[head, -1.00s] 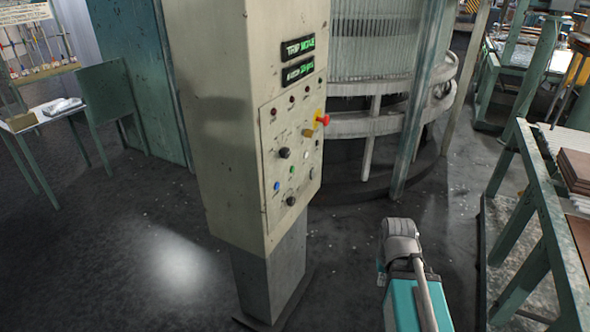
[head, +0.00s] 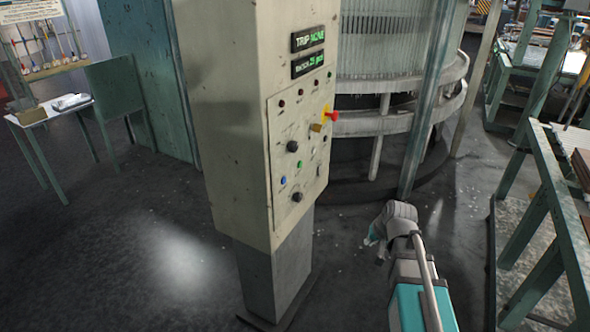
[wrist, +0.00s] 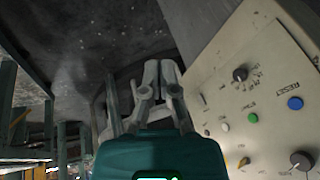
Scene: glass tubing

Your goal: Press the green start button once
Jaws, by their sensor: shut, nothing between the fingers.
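The green start button (head: 299,167) is a small round button on the light control panel of the post. It sits a little above and right of the blue button. In the wrist view the green button (wrist: 253,118) shows right of my gripper, with small lettering above it. My gripper (wrist: 160,70) is shut and empty, its fingertips close together, and it is apart from the panel. In the head view my arm is right of the post, below the panel's buttons; the gripper's fingertips are hard to make out there.
The blue reset button (wrist: 295,103), a white button (wrist: 225,127) and a black knob (wrist: 240,74) sit near the green one. A red emergency stop (head: 331,114) juts from the panel's right side. A green-framed table (head: 560,190) stands at right. Floor left of the post is open.

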